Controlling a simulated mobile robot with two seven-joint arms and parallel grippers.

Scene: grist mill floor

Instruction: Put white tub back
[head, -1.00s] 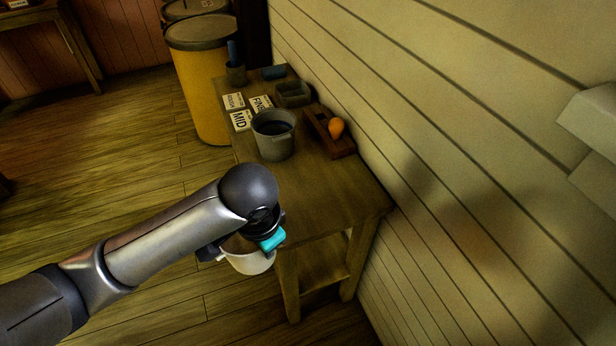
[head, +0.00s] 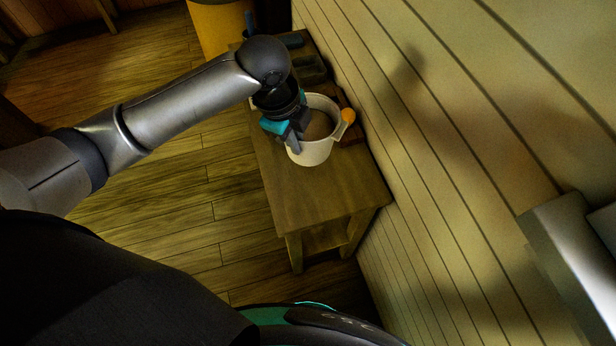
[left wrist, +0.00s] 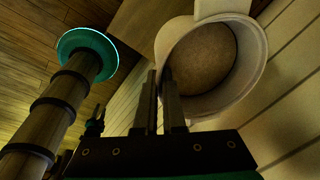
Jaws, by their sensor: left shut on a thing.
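The white tub (head: 312,152) is a round, open, pale tub with a tab on its rim and a brown inside. My left gripper (head: 298,133) is shut on its near-left rim. In the left wrist view the tub (left wrist: 258,62) shows from above, with the fingers (left wrist: 163,100) at its wall. The tub appears over the far half of the small wooden table (head: 300,195); I cannot tell whether it touches the top. My right gripper does not show clearly.
An orange round thing (head: 348,115) in a brown wooden holder (head: 352,134) is close to the tub's right. Dark trays (head: 312,68) stand farther back. A plank wall (head: 450,150) borders the table's right. The table's near half is clear. A yellow barrel (head: 215,28) stands behind.

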